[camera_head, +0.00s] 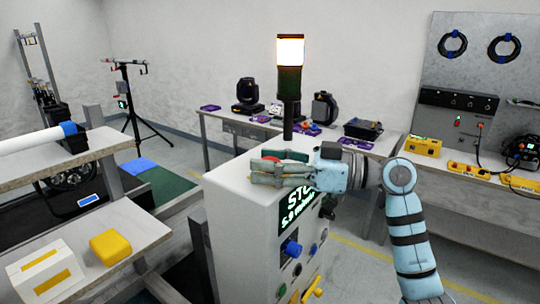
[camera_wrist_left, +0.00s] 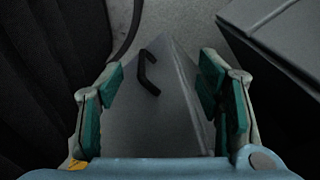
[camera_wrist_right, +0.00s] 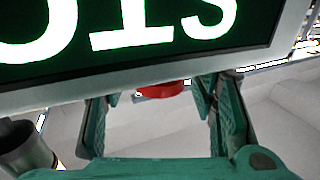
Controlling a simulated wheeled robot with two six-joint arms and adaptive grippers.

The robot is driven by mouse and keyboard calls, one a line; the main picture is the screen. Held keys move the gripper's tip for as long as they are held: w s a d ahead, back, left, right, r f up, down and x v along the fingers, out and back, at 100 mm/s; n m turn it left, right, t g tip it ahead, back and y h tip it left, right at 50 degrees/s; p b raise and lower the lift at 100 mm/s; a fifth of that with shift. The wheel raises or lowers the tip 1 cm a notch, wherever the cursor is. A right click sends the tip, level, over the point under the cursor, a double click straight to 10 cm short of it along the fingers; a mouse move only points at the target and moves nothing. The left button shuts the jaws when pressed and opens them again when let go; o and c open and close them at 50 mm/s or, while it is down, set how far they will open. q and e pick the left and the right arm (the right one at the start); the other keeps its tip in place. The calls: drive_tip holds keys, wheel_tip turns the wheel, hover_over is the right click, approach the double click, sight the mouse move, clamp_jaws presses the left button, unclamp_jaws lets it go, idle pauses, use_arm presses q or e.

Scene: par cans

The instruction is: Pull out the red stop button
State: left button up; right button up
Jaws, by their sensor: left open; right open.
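The red stop button (camera_head: 271,158) sits on top of the pale control cabinet (camera_head: 232,186), partly hidden by my right gripper (camera_head: 268,172). The right gripper lies roughly level across the cabinet top, its open fingers around or beside the button; contact cannot be told. In the right wrist view the red button (camera_wrist_right: 162,89) shows between the open fingertips, partly cut off by the screen's frame. The lit green-and-white screen (camera_head: 300,213) is on the cabinet's front. My left gripper (camera_wrist_left: 160,80) is open and empty in its wrist view; it is not in the head view.
A signal tower (camera_head: 289,85) with a lit top rises behind the button, close to my right gripper. Blue knob (camera_head: 291,249) and yellow handle (camera_head: 312,291) stick out of the cabinet front. A wooden shelf (camera_head: 140,236) with a yellow block stands left. A grey wedge-shaped surface with a black handle (camera_wrist_left: 149,72) lies below my left gripper.

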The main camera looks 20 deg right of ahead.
clamp_jaws()
drive_tip(key=shift+r, duration=0.65)
unclamp_jaws()
